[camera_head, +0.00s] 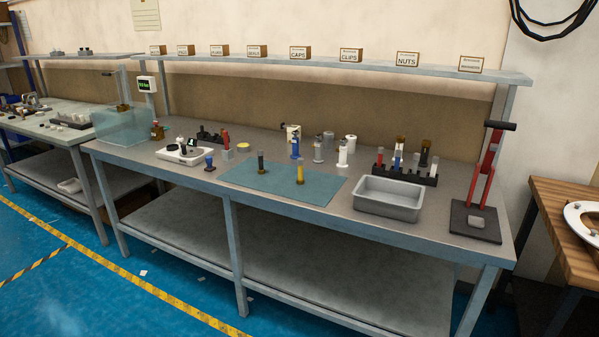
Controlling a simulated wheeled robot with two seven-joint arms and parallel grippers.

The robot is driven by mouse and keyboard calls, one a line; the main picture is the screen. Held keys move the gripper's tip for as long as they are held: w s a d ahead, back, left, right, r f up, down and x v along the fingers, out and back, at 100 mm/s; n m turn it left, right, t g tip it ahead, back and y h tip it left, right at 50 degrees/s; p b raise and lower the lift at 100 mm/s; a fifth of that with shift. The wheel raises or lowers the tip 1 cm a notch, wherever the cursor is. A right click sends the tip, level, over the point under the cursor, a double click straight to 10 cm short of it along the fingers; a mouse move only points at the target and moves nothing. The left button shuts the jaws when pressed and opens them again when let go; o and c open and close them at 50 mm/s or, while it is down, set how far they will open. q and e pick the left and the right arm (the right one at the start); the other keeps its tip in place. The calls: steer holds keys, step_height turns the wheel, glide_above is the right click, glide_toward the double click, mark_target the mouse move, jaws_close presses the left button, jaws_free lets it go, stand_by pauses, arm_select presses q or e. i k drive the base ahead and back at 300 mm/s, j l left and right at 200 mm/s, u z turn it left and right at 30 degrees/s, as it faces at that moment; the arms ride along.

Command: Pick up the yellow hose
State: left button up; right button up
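A short upright yellow piece (300,172) with a brown-gold lower end stands on the blue-green mat (265,190), right of the mat's middle. It looks like the yellow hose, but is too small to be sure. A similar dark piece (261,164) stands to its left on the mat. A small flat yellow ring or roll (243,147) lies on the bench behind the mat. Neither of my grippers is in view.
A grey metal tray (388,209) and a black rack (404,172) with several upright pieces stand right of the mat. A red lever press (484,180) stands at the bench's right end. A white device (184,154) sits left. Labelled boxes line the shelf above.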

mark_target(301, 160)
steer(key=i+l+z, duration=0.1)
steer(key=i+l, duration=0.15)
steer(key=i, duration=0.2)
steer(key=i+l+z, duration=0.1)
steer(key=i, duration=0.3)
steer(key=i+l, duration=0.25)
steer(key=i, duration=0.2)
steer(key=i+l+z, duration=0.15)
steer(key=i, duration=0.3)
